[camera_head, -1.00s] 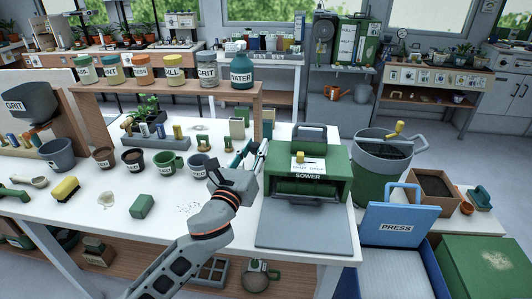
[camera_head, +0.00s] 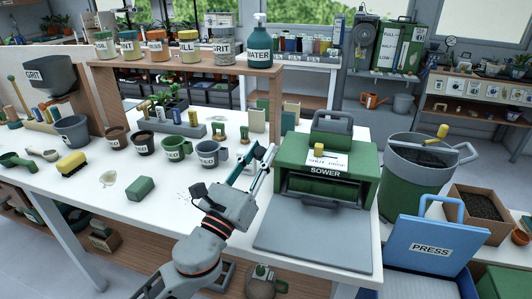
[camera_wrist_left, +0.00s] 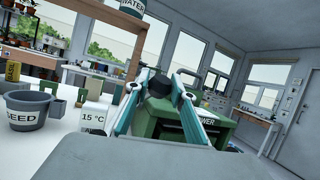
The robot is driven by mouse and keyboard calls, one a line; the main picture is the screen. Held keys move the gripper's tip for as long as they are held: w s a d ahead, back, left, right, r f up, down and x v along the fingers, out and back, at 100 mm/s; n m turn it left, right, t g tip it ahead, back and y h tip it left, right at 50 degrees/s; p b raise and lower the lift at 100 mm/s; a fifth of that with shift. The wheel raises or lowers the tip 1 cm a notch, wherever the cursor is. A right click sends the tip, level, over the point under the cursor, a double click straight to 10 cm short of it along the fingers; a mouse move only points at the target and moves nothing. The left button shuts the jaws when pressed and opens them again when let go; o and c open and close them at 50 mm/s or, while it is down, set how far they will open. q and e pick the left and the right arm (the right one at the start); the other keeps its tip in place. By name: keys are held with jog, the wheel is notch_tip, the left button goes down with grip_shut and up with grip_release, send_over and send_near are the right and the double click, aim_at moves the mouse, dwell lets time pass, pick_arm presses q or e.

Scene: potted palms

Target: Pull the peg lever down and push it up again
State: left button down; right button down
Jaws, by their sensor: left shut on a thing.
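The green sower (camera_head: 325,172) stands on the white table with a grey tray in front and a dark handle across its opening. My left gripper (camera_head: 262,152) is at the sower's left side, its teal fingers pointing away from me. In the left wrist view, the fingers (camera_wrist_left: 163,78) close in around a dark rounded piece (camera_wrist_left: 160,86), which looks like the peg lever's end, in front of the green sower (camera_wrist_left: 160,125). The fingers hide most of the lever, so its height is hard to judge. My right gripper is not in view.
Left of the gripper stand a grey cup (camera_head: 211,154) and a green cup (camera_head: 176,149). A green block (camera_head: 140,188) lies on the table. A wooden shelf (camera_head: 180,68) with labelled jars is behind. A blue press (camera_head: 430,240) and a green bucket (camera_head: 405,180) stand right.

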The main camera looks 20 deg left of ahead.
pick_arm(q)
jog(key=shift+s+f+b, duration=0.25)
jog(key=shift+f+b, duration=0.2)
jog(key=shift+f, duration=0.4)
jog(key=shift+s+f+b, duration=0.3)
jog(key=shift+f+b, duration=0.15)
jog(key=shift+f, duration=0.45)
jog(key=shift+s+f+b, duration=0.25)
jog(key=shift+f+b, duration=0.2)
jog(key=shift+f, duration=0.4)
jog(key=c, duration=1.7)
grip_release()
jog(key=shift+r, duration=0.1)
jog(key=shift+v, duration=6)
jog(key=shift+a+r, duration=0.1)
jog(key=shift+r, duration=0.05)
